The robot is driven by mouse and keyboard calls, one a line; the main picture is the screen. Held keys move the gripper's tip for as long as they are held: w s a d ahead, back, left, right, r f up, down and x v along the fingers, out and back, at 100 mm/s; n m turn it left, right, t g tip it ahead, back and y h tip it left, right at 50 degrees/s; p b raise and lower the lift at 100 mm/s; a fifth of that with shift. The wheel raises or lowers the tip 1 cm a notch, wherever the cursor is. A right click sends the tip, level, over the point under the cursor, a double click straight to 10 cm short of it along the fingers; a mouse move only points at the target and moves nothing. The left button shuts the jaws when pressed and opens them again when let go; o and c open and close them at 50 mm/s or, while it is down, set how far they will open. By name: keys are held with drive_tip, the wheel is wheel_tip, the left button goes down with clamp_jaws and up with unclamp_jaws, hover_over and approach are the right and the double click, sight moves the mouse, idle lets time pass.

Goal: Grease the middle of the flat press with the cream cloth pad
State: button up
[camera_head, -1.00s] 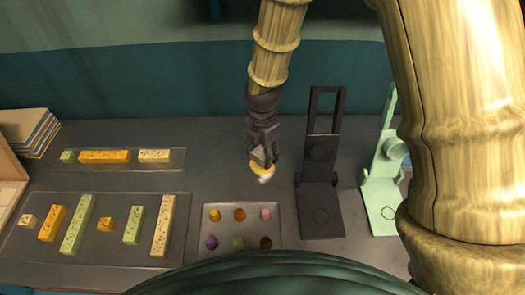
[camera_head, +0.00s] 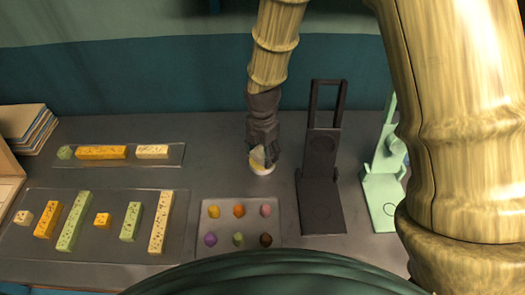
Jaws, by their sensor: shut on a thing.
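My gripper (camera_head: 264,156) is shut on a small pale thing, apparently the cream cloth pad (camera_head: 257,155), mostly hidden by the fingers. It is at a small round pale dish (camera_head: 262,170) with yellow in it. I cannot tell whether the pad touches the contents. To the right stands a dark press (camera_head: 322,205), its lid tilted up and a ring marked on the middle of its flat base. A mint green press (camera_head: 382,202), also open with a ring on its base, stands further right, partly hidden by my arm. The frames do not show which is the flat press.
A tray with several coloured balls (camera_head: 240,249) lies in front of the dish. Two clear trays (camera_head: 85,249) (camera_head: 118,165) with yellow, green and cream bars are at left. Stacked boards (camera_head: 30,130) stand at far left. The table between dish and dark press is clear.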

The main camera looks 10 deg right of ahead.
sight(262, 152)
drive_tip(key=shift+s+f, duration=0.1)
drive_tip(key=shift+f, duration=0.5)
idle(2.3)
drive_tip(key=shift+r, duration=0.1)
drive_tip(key=shift+r+p, duration=3.2)
drive_tip(key=shift+r, duration=0.3)
